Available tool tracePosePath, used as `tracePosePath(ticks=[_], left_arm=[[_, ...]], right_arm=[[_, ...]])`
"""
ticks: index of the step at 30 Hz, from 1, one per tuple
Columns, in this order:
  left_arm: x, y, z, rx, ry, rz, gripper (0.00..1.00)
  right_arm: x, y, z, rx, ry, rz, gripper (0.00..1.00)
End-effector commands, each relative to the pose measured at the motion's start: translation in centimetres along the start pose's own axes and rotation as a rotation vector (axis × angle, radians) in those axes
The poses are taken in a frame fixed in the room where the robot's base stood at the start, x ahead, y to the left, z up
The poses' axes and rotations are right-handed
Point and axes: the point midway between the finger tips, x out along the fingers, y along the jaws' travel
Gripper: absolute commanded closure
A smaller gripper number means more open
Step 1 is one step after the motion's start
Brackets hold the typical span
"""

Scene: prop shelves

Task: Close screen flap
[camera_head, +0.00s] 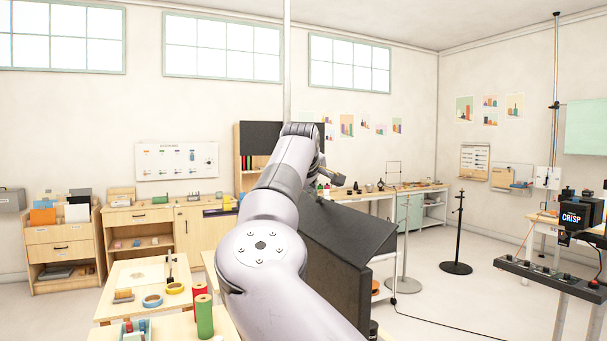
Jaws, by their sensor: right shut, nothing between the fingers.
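A black panelled piece, which looks like the screen, stands just right of my arm in the head view. My right gripper (338,181) is small and partly hidden behind my own wrist, above the flap's far edge. It is shut and empty. I cannot tell whether it touches the flap. My left gripper is not in view.
A camera rig (577,217) stands at the far right.

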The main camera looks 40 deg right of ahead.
Motion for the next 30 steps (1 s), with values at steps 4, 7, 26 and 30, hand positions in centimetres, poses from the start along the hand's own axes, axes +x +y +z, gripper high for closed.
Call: tracePosePath(ticks=[4,7,26,30], left_arm=[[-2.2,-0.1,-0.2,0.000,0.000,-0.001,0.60],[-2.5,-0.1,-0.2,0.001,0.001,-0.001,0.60],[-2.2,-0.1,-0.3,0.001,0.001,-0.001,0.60],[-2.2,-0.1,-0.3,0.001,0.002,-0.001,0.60]], right_arm=[[0.8,0.9,0.8,0.079,-0.003,-0.084,1.00],[1.5,1.0,1.5,0.076,-0.003,-0.080,1.00],[4.7,1.3,4.3,0.072,-0.001,-0.077,1.00],[4.8,1.3,4.5,0.072,-0.001,-0.077,1.00]])
